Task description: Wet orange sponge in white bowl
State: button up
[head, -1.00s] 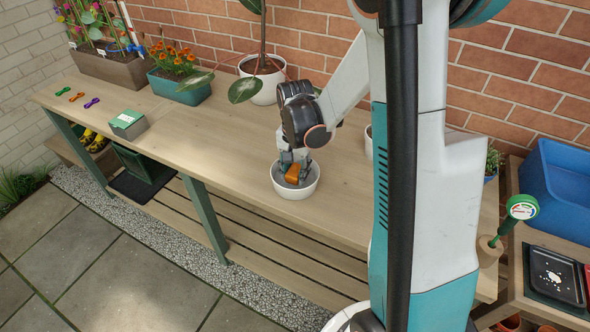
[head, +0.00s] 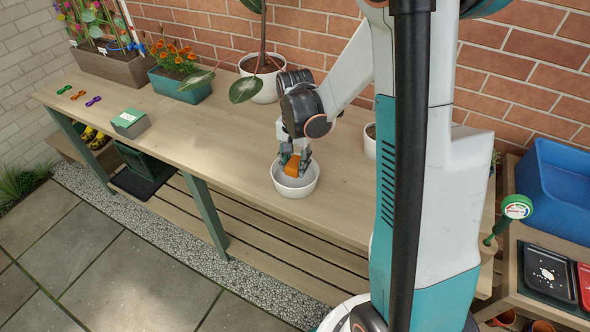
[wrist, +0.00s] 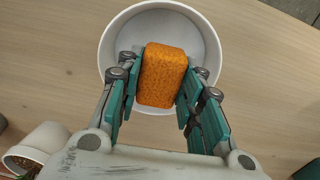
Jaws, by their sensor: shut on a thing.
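The orange sponge (wrist: 162,75) is held between the two teal fingers of my gripper (wrist: 160,85), and it also shows in the head view (head: 292,165). The white bowl (head: 296,187) stands on the wooden bench. In the wrist view the bowl (wrist: 112,48) lies beneath the sponge. My gripper (head: 293,160) is over the back part of the bowl in the head view, with the sponge at about rim height or a little above. The pale inside of the bowl shows in front of the sponge. I cannot tell how much water is in it.
On the bench (head: 190,143), a white pot with a large-leaved plant (head: 265,78) stands behind my arm. Another white pot (head: 370,143) is to the right of the bowl. A green box (head: 130,123) and several coloured clips lie at the left. The bench between is clear.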

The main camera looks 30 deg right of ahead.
aim_at(295, 162)
jog(key=shift+r+p, duration=1.3)
jog(key=shift+r, duration=0.8)
dwell(0.6)
jog(key=shift+r+p, duration=1.4)
jog(key=shift+r, duration=0.65)
jog(key=shift+w+a+f+n, duration=0.1)
jog(key=shift+a+f+n, duration=0.15)
jog(key=shift+a+n, duration=0.15)
jog(key=w+a+f+n, duration=0.2)
jog(key=a+f+n, duration=0.2)
jog(key=a+n, duration=0.5)
jog(key=shift+a+f+n, duration=0.35)
jog(key=shift+n, duration=0.15)
